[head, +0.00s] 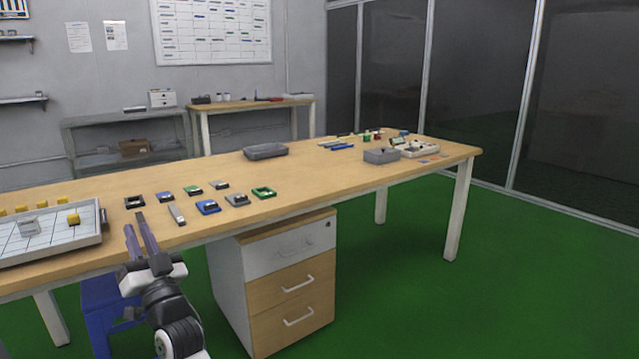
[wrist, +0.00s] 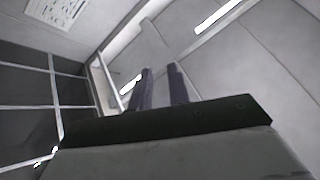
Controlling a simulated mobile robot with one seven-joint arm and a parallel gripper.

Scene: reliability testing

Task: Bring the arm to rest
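My gripper (head: 137,221) is in front of the near edge of the long wooden table (head: 330,180) in the head view. Its two dark fingers point up and stand apart. In the wrist view the two fingers (wrist: 161,70) also show a clear gap, with nothing between them. That view faces the ceiling and upper walls, so my fingers point upward. My arm rises from the bottom of the head view.
A white tray with yellow blocks (head: 95,240) is left of my gripper. Several small parts, including a green-framed one (head: 264,192), lie right of it. A drawer cabinet (head: 285,290) and blue stool (head: 97,295) are below. Green floor (head: 480,280) is clear at right.

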